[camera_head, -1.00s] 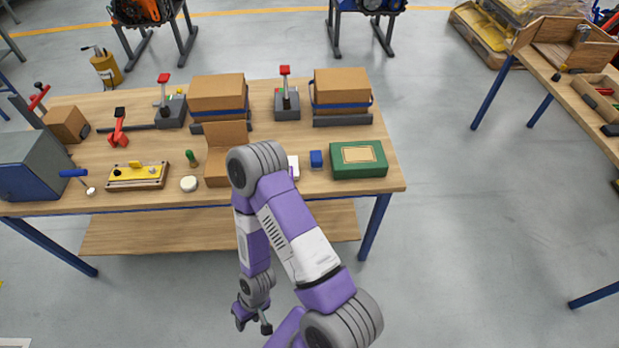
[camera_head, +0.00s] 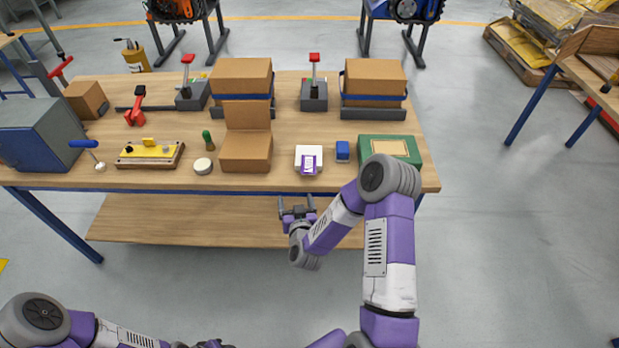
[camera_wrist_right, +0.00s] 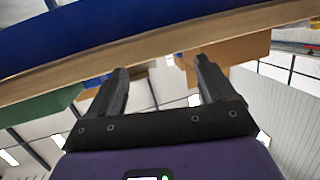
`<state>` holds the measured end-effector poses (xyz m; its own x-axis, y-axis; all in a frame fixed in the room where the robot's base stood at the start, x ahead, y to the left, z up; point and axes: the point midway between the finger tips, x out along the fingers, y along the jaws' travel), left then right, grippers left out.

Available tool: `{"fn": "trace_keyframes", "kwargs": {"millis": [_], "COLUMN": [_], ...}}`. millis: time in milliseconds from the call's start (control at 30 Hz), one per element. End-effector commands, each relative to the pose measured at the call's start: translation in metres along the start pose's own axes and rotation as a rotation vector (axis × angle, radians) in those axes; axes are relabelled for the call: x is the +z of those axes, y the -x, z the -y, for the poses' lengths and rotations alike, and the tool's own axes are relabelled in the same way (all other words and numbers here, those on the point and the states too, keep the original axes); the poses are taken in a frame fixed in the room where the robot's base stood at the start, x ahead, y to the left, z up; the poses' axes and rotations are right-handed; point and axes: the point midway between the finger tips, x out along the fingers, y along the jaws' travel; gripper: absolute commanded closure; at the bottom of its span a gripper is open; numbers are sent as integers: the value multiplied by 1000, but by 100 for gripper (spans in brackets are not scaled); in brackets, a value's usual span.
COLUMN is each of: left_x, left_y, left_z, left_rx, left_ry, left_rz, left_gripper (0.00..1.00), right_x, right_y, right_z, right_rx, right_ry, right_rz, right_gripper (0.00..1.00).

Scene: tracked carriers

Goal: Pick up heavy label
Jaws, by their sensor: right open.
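A white block or pad with a purple-and-white label (camera_head: 309,164) on its front lies near the front edge of the workbench (camera_head: 285,185), in the head view. I cannot read what the label says. My right gripper (camera_head: 298,207) is in front of the bench edge, below and apart from the label. Its two fingers are spread and empty, and they also show in the right wrist view (camera_wrist_right: 160,66). The left arm shows at the bottom left of the head view, but its gripper cannot be made out.
An open cardboard box (camera_head: 246,152) stands left of the label. A small blue block (camera_head: 342,151) and a green case (camera_head: 395,140) stand to its right, the case partly behind my right arm. Strapped cartons (camera_head: 374,77) stand at the back. The lower shelf (camera_head: 190,220) is bare.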

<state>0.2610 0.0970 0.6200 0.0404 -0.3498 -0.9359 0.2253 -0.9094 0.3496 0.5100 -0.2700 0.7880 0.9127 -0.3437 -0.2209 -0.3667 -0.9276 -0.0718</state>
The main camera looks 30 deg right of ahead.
Motion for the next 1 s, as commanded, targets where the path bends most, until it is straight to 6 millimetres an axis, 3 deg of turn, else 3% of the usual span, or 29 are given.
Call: {"fn": "trace_keyframes", "kwargs": {"millis": [33,233,800,1000], "left_x": [-1,-1,-2,-2], "left_y": [-13,-24,-40,-40], "left_z": [5,9,15,15], "left_rx": [0,0,0,0], "left_ry": [0,-1,-1,-1], "left_rz": [0,-1,-1,-1], "left_gripper": [57,57,57,57], "right_x": [-4,-32,-46,-48], "right_y": [-7,-12,-79,-84], "right_z": [-13,-40,-52,-52], "right_rx": [51,172,184,181], "right_ry": [12,48,51,52], "right_rz": [-68,-217,-231,-229], "right_gripper": [17,17,17,17]}}
